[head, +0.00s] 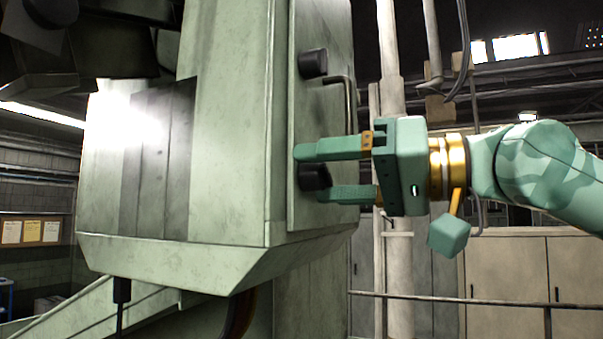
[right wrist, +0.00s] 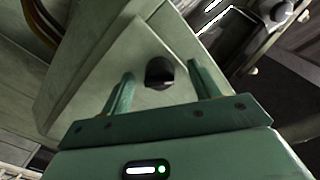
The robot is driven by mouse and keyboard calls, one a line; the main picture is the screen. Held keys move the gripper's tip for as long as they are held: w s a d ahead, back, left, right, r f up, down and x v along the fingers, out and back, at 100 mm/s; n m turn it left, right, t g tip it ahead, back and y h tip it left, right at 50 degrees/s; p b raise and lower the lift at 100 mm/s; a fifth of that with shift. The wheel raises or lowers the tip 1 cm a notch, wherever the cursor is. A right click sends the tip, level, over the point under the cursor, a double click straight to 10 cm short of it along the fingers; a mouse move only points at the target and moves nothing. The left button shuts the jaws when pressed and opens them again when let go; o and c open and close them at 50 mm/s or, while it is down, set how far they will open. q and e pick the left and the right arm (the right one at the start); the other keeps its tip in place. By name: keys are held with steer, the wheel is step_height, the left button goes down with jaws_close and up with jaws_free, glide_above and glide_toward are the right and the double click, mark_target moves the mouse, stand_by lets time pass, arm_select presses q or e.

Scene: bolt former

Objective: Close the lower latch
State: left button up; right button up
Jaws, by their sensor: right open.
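The lower latch (head: 314,177) is a short black knob low on the narrow side panel of the pale green machine. A matching upper latch (head: 313,64) sits above it on the same panel. My right gripper (head: 306,174) is open, with one finger above the lower latch and one below it in the head view. In the right wrist view the lower latch (right wrist: 159,72) shows between the two fingers (right wrist: 160,82), with a gap to each side. I cannot tell whether a finger touches it. My left gripper is not in view.
A dark bent handle (head: 350,100) stands out from the panel beside the upper latch. The pale green machine body (head: 232,130) fills the middle left. Light pipes (head: 390,60) and a rail (head: 450,298) are behind my right arm.

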steer(key=shift+d, duration=0.1)
jaws_close()
steer(key=shift+r+n+p, duration=0.15)
steer(key=shift+n+p, duration=1.5)
steer(key=shift+n, duration=0.25)
steer(key=n+p, duration=0.2)
steer(key=shift+n+p, duration=0.4)
steer(key=shift+n, duration=0.5)
steer(key=shift+f, duration=0.2)
jaws_free()
